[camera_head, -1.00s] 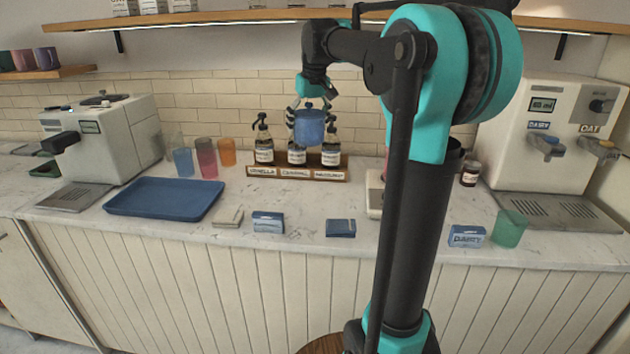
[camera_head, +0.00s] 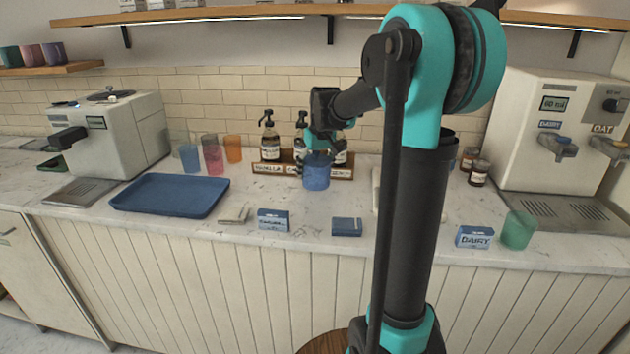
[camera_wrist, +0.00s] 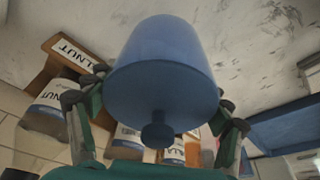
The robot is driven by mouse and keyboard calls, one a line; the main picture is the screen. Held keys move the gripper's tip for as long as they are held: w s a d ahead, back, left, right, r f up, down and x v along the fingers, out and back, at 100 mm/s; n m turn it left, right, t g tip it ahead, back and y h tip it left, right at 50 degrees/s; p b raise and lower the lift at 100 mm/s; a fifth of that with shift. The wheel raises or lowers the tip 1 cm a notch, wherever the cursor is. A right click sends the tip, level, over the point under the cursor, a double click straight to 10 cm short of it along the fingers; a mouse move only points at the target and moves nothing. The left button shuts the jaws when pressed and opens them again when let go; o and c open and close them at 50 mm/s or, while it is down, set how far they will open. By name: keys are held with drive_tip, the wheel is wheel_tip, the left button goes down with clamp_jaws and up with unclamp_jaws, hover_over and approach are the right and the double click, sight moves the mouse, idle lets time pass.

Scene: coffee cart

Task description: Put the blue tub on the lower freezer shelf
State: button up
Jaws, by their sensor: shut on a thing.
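The blue tub (camera_head: 316,174) is a rounded blue container with a knobbed lid. My gripper (camera_head: 318,150) is shut on it from above, and the tub hangs in front of the syrup bottle rack. In the wrist view the tub (camera_wrist: 165,75) fills the middle, lid and knob toward the camera, with the fingers of my gripper (camera_wrist: 158,125) on either side. I cannot tell whether its base touches the counter. No freezer or freezer shelf shows in these views.
A wooden rack (camera_head: 268,169) with several pump bottles stands behind the tub. A blue tray (camera_head: 170,196) and coloured cups (camera_head: 212,157) are to the left. Small boxes (camera_head: 274,220) line the counter's front edge. A dispenser (camera_head: 545,135) stands at right.

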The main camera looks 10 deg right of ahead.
drive_tip(key=shift+f, duration=1.9)
drive_tip(key=o, duration=1.5)
drive_tip(key=shift+f, duration=0.1)
drive_tip(key=shift+o, duration=0.2)
